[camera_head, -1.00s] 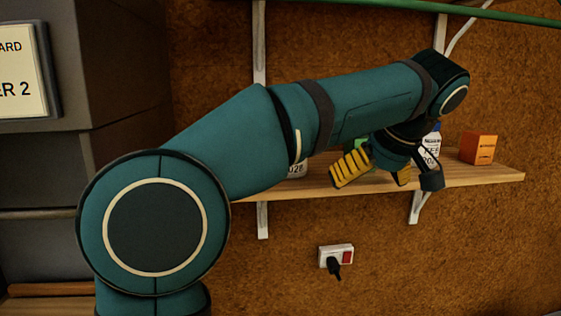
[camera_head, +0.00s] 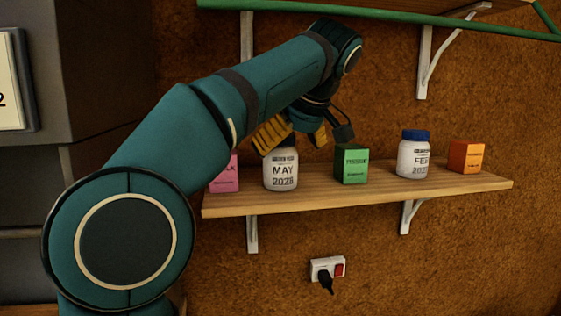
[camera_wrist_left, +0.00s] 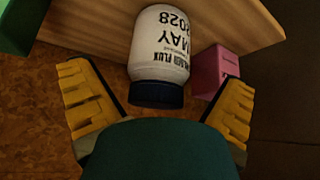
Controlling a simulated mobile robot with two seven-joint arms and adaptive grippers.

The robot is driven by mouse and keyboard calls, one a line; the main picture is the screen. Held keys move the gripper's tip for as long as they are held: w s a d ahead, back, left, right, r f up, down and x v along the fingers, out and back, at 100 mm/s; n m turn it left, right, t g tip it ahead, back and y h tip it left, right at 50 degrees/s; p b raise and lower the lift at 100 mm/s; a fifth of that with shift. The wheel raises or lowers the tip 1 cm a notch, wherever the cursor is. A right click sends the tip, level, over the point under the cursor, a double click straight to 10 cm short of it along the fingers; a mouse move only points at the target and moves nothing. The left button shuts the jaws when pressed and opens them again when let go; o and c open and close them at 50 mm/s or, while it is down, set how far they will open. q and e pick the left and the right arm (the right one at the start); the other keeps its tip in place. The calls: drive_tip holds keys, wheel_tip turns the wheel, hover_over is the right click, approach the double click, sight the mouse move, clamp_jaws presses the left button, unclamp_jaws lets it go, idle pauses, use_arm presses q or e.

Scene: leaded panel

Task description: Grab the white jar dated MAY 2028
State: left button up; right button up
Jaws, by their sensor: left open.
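The white jar dated MAY 2028 (camera_head: 281,175) stands upright on the wooden shelf (camera_head: 330,196), with its dark blue lid partly hidden behind my gripper in the head view. In the left wrist view the jar (camera_wrist_left: 160,45) appears upside down, its dark lid toward my fingers. My left gripper (camera_head: 293,135) is open just above and around the lid's height. Its yellow ribbed fingers (camera_wrist_left: 158,108) are spread to either side of the lid, with gaps on both sides. Nothing is held. My right gripper is not in view.
A pink box (camera_head: 225,178) stands close left of the jar and a green box (camera_head: 351,165) to its right. Further right are a second white jar marked FEB (camera_head: 413,157) and an orange box (camera_head: 465,157). A green rail (camera_head: 380,18) runs above.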

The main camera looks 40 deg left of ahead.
use_arm(q)
drive_tip(key=a, duration=0.2)
drive_tip(key=w+a, duration=0.1)
drive_tip(key=shift+a+f, duration=0.25)
drive_tip(key=shift+f, duration=0.15)
drive_tip(key=shift+a+f, duration=0.1)
drive_tip(key=shift+f, duration=0.1)
drive_tip(key=shift+c, duration=0.3)
drive_tip(key=c, duration=1.2)
drive_tip(key=shift+r, duration=0.15)
drive_tip(key=shift+c, duration=0.2)
